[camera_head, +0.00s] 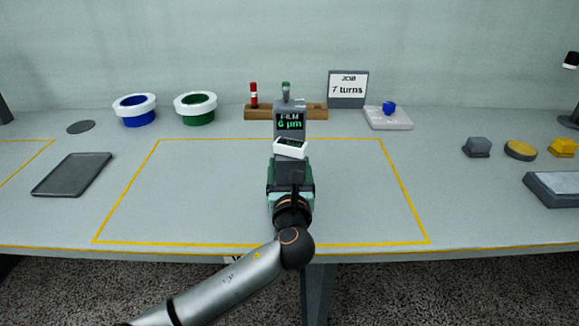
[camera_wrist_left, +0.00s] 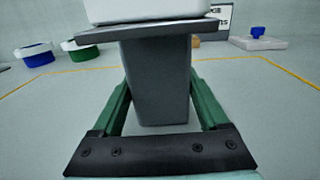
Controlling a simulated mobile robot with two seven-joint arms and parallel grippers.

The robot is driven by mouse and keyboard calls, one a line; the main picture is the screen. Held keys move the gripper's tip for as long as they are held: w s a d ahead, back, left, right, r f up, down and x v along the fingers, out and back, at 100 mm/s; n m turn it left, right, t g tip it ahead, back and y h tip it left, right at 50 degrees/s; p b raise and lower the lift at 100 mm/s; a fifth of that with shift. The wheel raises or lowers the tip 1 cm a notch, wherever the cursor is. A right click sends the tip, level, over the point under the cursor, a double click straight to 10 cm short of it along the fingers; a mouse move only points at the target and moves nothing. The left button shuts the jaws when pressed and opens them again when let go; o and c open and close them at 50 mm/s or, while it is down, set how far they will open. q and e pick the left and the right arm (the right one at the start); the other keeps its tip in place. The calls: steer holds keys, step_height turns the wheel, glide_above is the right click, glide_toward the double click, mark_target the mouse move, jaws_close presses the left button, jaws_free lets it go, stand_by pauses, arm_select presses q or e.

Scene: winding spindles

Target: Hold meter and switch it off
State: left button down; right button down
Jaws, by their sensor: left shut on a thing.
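My left gripper (camera_head: 290,172) is shut on the grey block. In the left wrist view the green fingers of the gripper (camera_wrist_left: 160,100) flank the block (camera_wrist_left: 156,80), below a grey ledge and the white part (camera_wrist_left: 145,10). My right gripper is not in view.
A wooden rack (camera_head: 262,113) with a red-and-white spindle stands behind. Blue (camera_head: 136,118) and green (camera_head: 197,117) round pots are at back left, a dark tray (camera_head: 72,175) at left. A "7 turns" sign (camera_head: 347,90) and pale block (camera_head: 388,121) are at back right. The yellow-outlined area is mostly clear.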

arm_select(q)
steer(key=shift+c, duration=0.2)
jaws_free()
steer(key=shift+f, duration=0.1)
steer(key=shift+o, duration=0.2)
steer(key=shift+s, duration=0.15)
